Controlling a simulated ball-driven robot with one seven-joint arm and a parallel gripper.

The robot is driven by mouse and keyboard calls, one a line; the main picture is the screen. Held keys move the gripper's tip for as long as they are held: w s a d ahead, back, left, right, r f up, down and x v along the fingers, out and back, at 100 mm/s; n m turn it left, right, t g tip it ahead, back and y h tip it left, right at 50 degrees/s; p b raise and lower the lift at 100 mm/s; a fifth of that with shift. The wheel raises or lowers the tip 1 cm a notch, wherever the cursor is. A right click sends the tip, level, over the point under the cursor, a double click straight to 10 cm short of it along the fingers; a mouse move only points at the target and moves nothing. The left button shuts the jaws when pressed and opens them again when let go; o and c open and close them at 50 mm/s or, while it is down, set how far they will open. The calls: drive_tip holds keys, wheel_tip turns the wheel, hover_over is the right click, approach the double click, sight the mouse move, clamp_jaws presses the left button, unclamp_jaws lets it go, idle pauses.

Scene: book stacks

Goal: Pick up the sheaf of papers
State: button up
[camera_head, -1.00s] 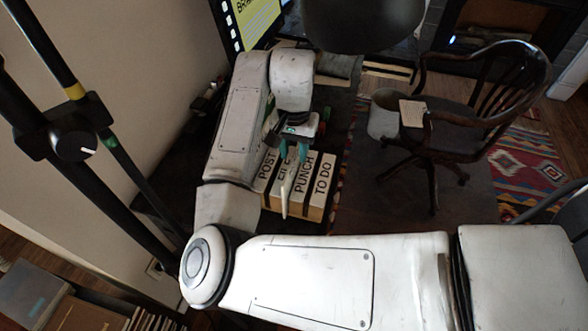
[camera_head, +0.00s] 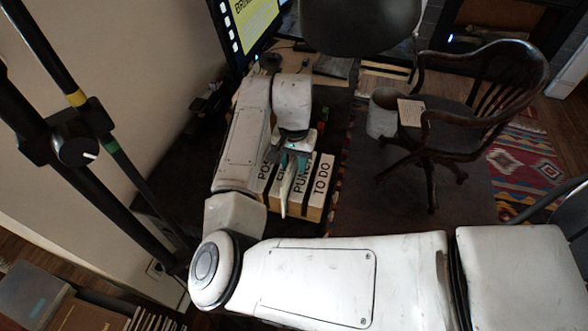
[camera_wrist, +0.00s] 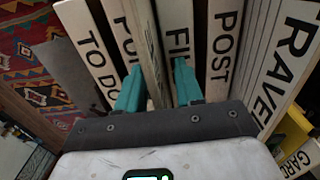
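The sheaf of papers (camera_head: 285,193) appears as a thin pale upright strip among the labelled boxes in the head view. In the wrist view it looks like the narrow slab (camera_wrist: 150,45) between the PUNCH box and the FILE box. My gripper (camera_head: 290,163) is over the boxes, pointing down. In the wrist view its two teal fingers (camera_wrist: 159,88) stand apart, one on either side of the slab, with a gap between them. My fingers hide part of the sheaf, and its lower end is out of sight.
The TO DO box (camera_head: 320,185) stands at the right of the row, beside the PUNCH box (camera_wrist: 124,25). The FILE box (camera_wrist: 178,35), POST box (camera_wrist: 222,50) and TRAVEL box (camera_wrist: 285,65) follow. A wooden chair (camera_head: 470,115) and patterned rug (camera_head: 520,165) are farther right.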

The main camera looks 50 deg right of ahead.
drive_tip(key=shift+f, duration=0.1)
idle(0.3)
clamp_jaws()
